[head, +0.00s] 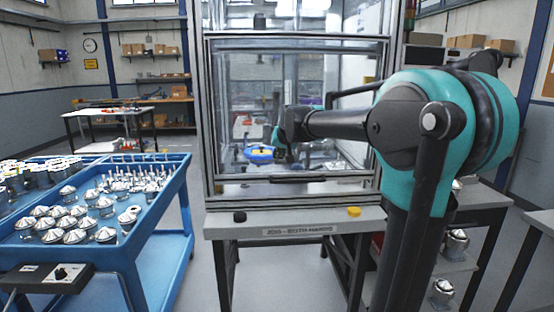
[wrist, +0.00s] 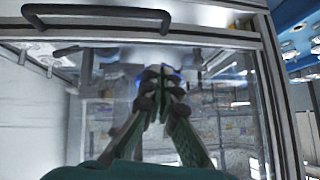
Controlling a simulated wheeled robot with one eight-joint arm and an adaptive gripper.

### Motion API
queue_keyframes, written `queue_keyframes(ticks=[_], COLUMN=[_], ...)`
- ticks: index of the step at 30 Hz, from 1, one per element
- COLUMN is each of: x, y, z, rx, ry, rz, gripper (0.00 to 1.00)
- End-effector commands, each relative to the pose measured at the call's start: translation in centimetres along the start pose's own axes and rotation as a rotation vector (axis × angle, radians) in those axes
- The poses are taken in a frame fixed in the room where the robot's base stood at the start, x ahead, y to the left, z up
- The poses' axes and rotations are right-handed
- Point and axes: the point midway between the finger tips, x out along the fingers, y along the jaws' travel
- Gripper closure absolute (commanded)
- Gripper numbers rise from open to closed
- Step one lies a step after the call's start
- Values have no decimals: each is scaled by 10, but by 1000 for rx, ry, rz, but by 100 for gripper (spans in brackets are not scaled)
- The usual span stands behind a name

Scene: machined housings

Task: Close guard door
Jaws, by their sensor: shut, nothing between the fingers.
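The guard door (head: 212,120) is a clear pane in a grey metal frame on the front of the machine. It spans the opening, with its lower edge near the bench top; I cannot tell whether it is fully seated. Its black bar handle (head: 297,179) runs along the lower rail. The handle also shows at the top left of the wrist view (wrist: 97,14). My gripper (head: 281,143) is in front of the pane, above the handle and apart from it. In the wrist view its fingers (wrist: 160,75) are together and empty, with the pane beyond.
A bench ledge (head: 290,222) with a black button (head: 239,217) and a yellow button (head: 354,212) sits below the door. A blue cart (head: 150,215) holding several metal housings stands at left. A blue item (head: 259,154) shows through the pane. Floor is clear between cart and bench.

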Motion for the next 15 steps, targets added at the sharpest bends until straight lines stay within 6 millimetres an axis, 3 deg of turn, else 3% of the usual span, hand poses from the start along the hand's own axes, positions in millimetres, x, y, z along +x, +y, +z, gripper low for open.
queue_keyframes(ticks=[11, 15], x=[71, 87], y=[0, -1], z=[0, 14], rx=[-1, -1], ry=[1, 1], rz=[0, -1], gripper=[100, 100])
